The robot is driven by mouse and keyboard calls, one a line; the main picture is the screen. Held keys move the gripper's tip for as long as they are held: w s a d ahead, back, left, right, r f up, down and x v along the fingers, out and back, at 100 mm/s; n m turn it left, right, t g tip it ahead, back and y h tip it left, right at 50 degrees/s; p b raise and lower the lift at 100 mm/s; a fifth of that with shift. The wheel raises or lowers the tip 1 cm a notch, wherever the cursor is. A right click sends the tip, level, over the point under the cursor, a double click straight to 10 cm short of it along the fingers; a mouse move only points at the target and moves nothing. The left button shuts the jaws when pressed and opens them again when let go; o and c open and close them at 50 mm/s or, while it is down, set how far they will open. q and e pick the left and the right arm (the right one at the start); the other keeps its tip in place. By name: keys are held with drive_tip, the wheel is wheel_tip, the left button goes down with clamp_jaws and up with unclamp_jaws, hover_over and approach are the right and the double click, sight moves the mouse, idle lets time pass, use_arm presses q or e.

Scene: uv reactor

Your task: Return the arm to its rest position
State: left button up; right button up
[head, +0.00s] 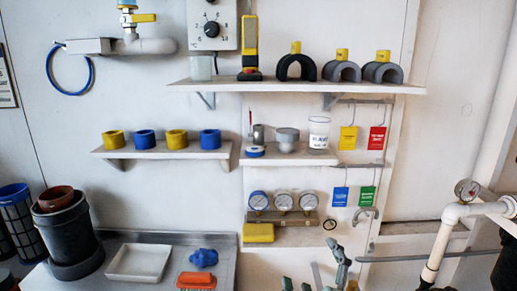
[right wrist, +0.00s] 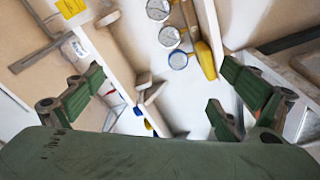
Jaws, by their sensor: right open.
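My right gripper (head: 314,272) shows at the bottom edge of the head view, below the gauge shelf, with only its green finger parts visible. In the right wrist view the same gripper (right wrist: 162,78) has its green fingers spread wide apart, with nothing held between them. The rest of the right arm is below the head picture. My left gripper is not in view.
Above the gripper, a small shelf holds three gauges (head: 284,201) and a yellow block (head: 258,233). A metal counter (head: 224,258) at left bears a white tray (head: 138,263), a blue item (head: 204,258) and an orange brush-like item (head: 196,281). A white pipe (head: 440,246) stands at right.

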drive_tip(key=s+d+f+m+g+h, duration=0.1)
drive_tip(key=s+d+f+m+g, duration=0.15)
drive_tip(key=f, duration=0.35)
drive_tip(key=s+d+f+m+g+h, duration=0.1)
drive_tip(key=s+d+f+m+g, duration=0.15)
drive_tip(key=f, duration=0.35)
drive_tip(key=s+d+f+m+g, duration=0.25)
drive_tip(key=s+f+g, duration=0.35)
drive_tip(key=s, duration=0.6)
drive_tip(key=s+d+f+m+g, duration=0.1)
drive_tip(key=s+f+m+g, duration=0.3)
drive_tip(key=s+f, duration=0.55)
wheel_tip(320, 180, down, 24)
drive_tip(key=s, duration=0.3)
drive_tip(key=s+d+f+g, duration=0.1)
drive_tip(key=s+d+f, duration=0.1)
drive_tip(key=s+f, duration=1.4)
drive_tip(key=shift+d+f+n+g, duration=0.4)
drive_tip(key=shift+n, duration=0.05)
